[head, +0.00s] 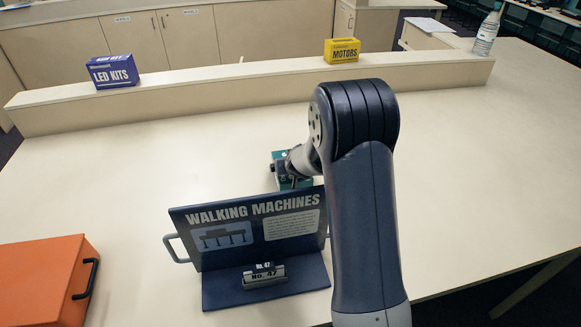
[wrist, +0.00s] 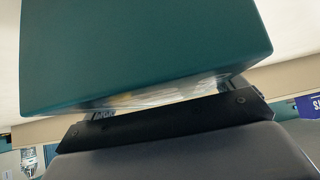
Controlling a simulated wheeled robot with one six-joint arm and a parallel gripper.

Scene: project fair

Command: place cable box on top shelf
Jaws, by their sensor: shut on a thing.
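A teal box (head: 279,156), which I take to be the cable box, shows behind my arm in the head view. It fills the upper part of the wrist view (wrist: 145,50). My gripper (head: 286,169) is shut on it; its label is not readable. The head view does not show clearly whether the box touches the table. The long raised shelf (head: 240,87) runs along the back of the table, beyond the box. A blue LED KITS box (head: 114,72) stands on its left part and a yellow MOTORS box (head: 342,51) farther right.
An orange case (head: 40,280) is at left. A bottle (head: 487,34) stands at back right. The shelf between the two boxes is clear.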

